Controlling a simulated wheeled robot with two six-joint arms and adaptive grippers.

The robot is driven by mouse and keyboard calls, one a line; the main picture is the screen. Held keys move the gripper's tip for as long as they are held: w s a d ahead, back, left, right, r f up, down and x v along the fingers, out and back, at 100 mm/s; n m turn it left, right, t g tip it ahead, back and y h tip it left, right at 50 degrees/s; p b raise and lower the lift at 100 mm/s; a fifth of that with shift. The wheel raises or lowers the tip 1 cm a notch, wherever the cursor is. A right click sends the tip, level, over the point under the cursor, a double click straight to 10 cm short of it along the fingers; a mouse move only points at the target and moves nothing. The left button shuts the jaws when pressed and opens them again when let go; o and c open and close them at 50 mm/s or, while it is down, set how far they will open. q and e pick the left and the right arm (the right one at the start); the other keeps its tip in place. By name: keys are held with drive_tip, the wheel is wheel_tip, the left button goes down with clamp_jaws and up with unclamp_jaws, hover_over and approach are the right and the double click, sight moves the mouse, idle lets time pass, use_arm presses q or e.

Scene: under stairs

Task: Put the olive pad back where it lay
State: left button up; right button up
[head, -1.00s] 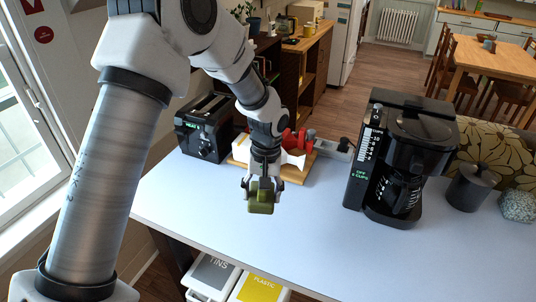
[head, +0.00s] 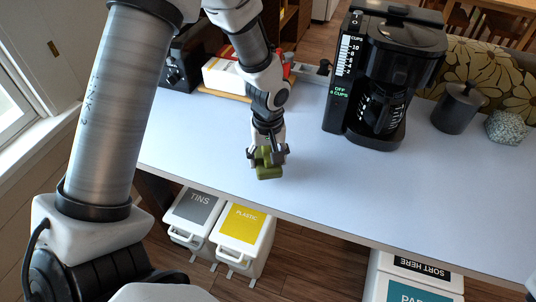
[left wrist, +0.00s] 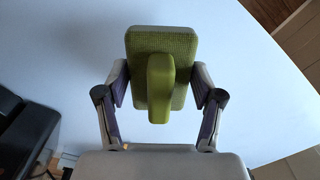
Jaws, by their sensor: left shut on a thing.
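The olive pad (head: 268,172) is a small green block with a rounded grip on its back. My left gripper (head: 267,155) is shut on it, over the pale table (head: 330,185) near its front edge. In the left wrist view the pad (left wrist: 180,45) sits upright in the picture between the two fingers of the left gripper (left wrist: 160,85), its grip facing the camera. Whether the pad touches the tabletop, I cannot tell. My right gripper is not in view.
A black coffee maker (head: 385,75) stands behind and right of the gripper. A dark lidded pot (head: 457,107) and a speckled stone-like object (head: 506,127) stand farther right. A black toaster (head: 180,70) is at the back left. Bins for tins (head: 196,210) and plastic (head: 243,228) stand below the front edge.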

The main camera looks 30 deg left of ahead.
sight(267, 152)
use_arm(q)
drive_tip(key=shift+a+f, duration=0.1)
drive_tip(key=shift+f, duration=0.65)
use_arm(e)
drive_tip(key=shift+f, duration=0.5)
use_arm(q)
drive_tip(key=shift+r, duration=0.1)
drive_tip(key=o, duration=1.1)
drive_tip(key=shift+o, duration=0.4)
wheel_tip(267, 152, up, 9)
drive_tip(key=p, duration=0.7)
drive_tip(key=shift+r+p, duration=0.1)
drive_tip(key=shift+p, duration=0.25)
drive_tip(key=shift+s, duration=0.1)
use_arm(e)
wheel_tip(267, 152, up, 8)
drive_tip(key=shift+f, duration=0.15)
